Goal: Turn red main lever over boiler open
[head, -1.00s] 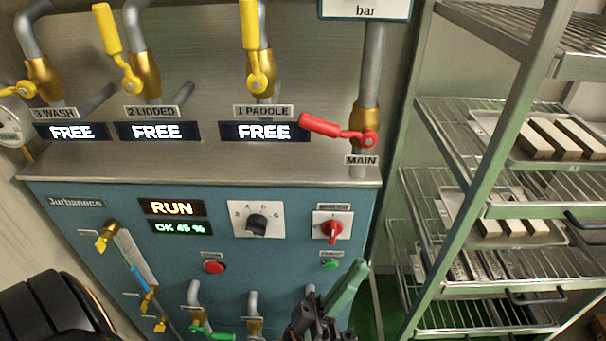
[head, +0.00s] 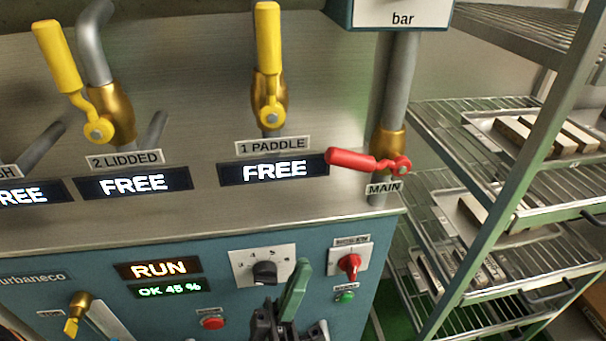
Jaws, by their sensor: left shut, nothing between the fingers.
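The red main lever (head: 352,160) is on a brass valve (head: 388,144) on the vertical grey pipe at the right end of the steel panel. Its handle points left, nearly level, across the pipe. The MAIN label (head: 384,188) is just below it. My left gripper (head: 296,282) is at the bottom centre, in front of the blue control panel, below and left of the lever and apart from it. It is shut and empty, with a green finger part pointing up. My right gripper is not in view.
Yellow levers, 2 LIDDED (head: 60,58) and 1 PADDLE (head: 267,38), stand upright to the left. A black dial (head: 265,273) and red switch (head: 349,266) are on the blue panel. A wire rack (head: 500,230) with trays stands close on the right.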

